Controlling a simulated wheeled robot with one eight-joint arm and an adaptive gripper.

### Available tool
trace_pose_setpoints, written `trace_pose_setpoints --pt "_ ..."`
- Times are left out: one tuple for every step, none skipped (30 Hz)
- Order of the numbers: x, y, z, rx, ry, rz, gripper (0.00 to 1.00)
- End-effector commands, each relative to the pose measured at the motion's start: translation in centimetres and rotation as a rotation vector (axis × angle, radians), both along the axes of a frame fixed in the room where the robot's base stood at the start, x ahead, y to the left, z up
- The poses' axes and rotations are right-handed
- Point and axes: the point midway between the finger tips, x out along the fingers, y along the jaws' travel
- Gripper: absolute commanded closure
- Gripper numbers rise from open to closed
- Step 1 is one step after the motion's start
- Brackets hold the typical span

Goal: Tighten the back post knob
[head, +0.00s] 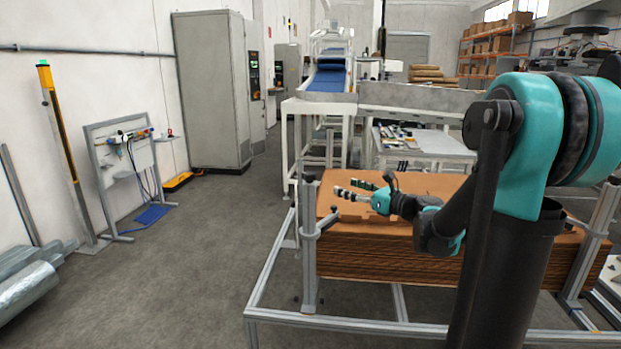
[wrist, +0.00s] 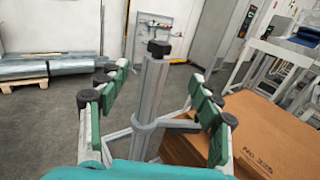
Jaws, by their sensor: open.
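In the wrist view a grey metal post (wrist: 151,100) stands upright with a black knob (wrist: 159,48) on its top. A collar with a side arm (wrist: 178,125) sits lower on the post. My gripper (wrist: 160,72) is open, with one green-padded finger on each side of the post and visible gaps to both. In the head view my gripper (head: 349,188) is above the left end of a brown cardboard stack (head: 400,240), near a left post (head: 309,250). I cannot tell for certain whether this is the back post.
The cardboard stack sits inside a metal frame (head: 350,323), with another post (head: 590,245) at the right. A white table (head: 435,143) and a conveyor (head: 330,82) stand behind.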

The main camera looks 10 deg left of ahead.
Motion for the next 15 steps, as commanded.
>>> trace_pose_setpoints --pt "0.4 0.7 0.0 -0.001 0.0 0.004 0.35" --pt "0.7 1.2 0.0 -0.001 0.0 0.005 0.35" --pt "1.2 1.8 0.0 -0.002 -0.001 0.004 0.35" --pt "1.5 2.2 0.0 -0.002 -0.001 0.005 0.35" --pt "1.9 2.7 0.0 -0.003 -0.002 0.005 0.35" --pt "2.4 3.3 0.0 -0.003 -0.002 0.005 0.35" --pt "2.7 3.8 0.0 -0.003 -0.001 0.005 0.35" --pt "3.1 4.3 0.0 -0.003 -0.001 0.005 0.35" --pt "3.6 4.9 0.0 -0.004 -0.002 0.005 0.35" --pt "3.9 5.4 0.0 -0.004 -0.002 0.005 0.35" --pt "4.3 5.9 0.0 -0.004 -0.002 0.005 0.35" --pt "4.7 6.5 0.0 -0.004 -0.002 0.005 0.35" --pt "5.1 7.0 0.0 -0.004 -0.002 0.005 0.35" --pt "5.5 7.5 0.0 -0.004 -0.002 0.004 0.35" --pt "5.9 8.1 -0.1 -0.004 -0.002 0.005 0.35"
